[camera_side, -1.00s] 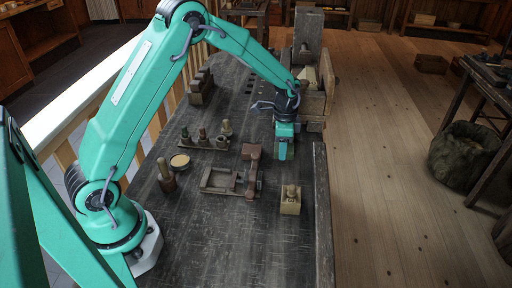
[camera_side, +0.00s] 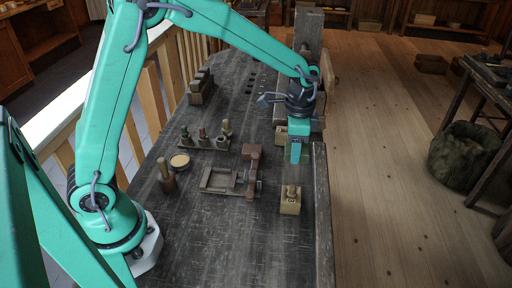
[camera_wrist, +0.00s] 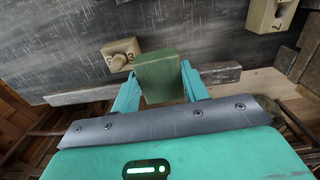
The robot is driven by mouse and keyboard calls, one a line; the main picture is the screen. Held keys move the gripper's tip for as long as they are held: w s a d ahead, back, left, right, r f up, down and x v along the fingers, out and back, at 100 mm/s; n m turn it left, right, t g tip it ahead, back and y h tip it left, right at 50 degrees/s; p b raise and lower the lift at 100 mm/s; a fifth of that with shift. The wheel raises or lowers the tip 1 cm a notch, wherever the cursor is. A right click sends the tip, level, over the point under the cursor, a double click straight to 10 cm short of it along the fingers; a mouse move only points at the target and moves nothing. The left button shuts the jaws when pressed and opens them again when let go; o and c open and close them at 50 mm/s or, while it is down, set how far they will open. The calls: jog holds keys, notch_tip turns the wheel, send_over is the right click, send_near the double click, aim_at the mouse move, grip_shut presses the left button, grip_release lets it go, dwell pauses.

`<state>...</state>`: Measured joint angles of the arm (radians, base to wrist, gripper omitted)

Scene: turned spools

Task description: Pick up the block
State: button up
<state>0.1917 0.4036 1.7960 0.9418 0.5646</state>
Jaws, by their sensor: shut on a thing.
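The block (camera_wrist: 160,78) is a green wooden block with a paler top edge. In the wrist view it sits between my two fingers, which are shut on its sides. In the side view my gripper (camera_side: 298,154) points down near the right edge of the dark bench, and the block is mostly hidden by the fingers there. I cannot tell exactly how high it is above the bench. My gripper also shows in the wrist view (camera_wrist: 160,88).
A pale block with a knob (camera_side: 290,201) stands on the bench in front of my gripper. A yellowish block (camera_side: 281,135) is close at its left. A brown wooden fixture (camera_side: 230,180), a round dish (camera_side: 180,161) and a dark peg (camera_side: 165,178) stand further left.

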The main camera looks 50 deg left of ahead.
jog(key=shift+d+r, duration=0.1)
jog(key=shift+d, duration=0.05)
dwell(0.5)
jog(key=shift+s+a+n, duration=0.4)
jog(key=shift+a+n, duration=0.1)
jog(key=shift+a, duration=0.15)
jog(key=s+a+n, duration=0.3)
jog(key=a+n, duration=0.1)
jog(key=s+a+n, duration=0.2)
jog(key=n, duration=0.1)
jog(key=shift+s+a+f, duration=0.15)
jog(key=shift+s+f, duration=0.15)
jog(key=shift+f, duration=0.05)
jog(key=s+a+f+n, duration=0.1)
jog(key=s+a+n, duration=0.4)
jog(key=s+n, duration=0.4)
jog(key=shift+a+f+n, duration=0.3)
jog(key=shift+f, duration=0.05)
jog(key=shift+f, duration=0.15)
send_over(219, 182)
jog(key=shift+f, duration=3.05)
jog(key=shift+f, duration=0.7)
